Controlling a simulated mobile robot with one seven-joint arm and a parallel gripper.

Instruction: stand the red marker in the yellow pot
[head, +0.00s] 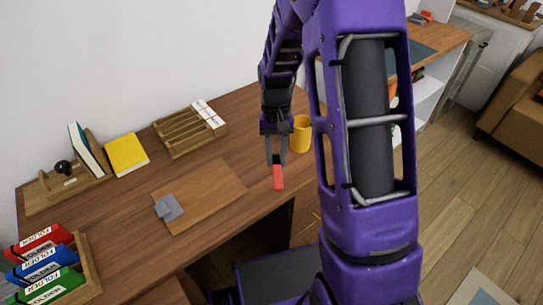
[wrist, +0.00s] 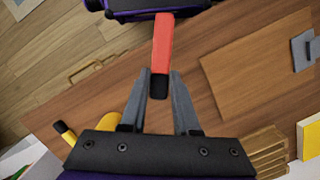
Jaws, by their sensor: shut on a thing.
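The red marker (head: 278,178) has a red body and a black end. It also shows in the wrist view (wrist: 163,45), with the black end between my fingers. My gripper (head: 275,158) is shut on that black end, and the red part hangs down near the desk's front edge. In the wrist view my gripper's (wrist: 158,85) fingers flank the marker. The yellow pot (head: 300,136) stands on the desk just right of my gripper, partly hidden by my arm. A small part of the pot shows at the lower left of the wrist view (wrist: 65,132).
The brown desk (head: 240,115) holds a wooden board (head: 215,195) with a grey item (head: 168,207), a slotted wooden rack (head: 185,135), a yellow book (head: 126,155) and a tray of folders (head: 85,268). Bare desk lies between the board and the pot.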

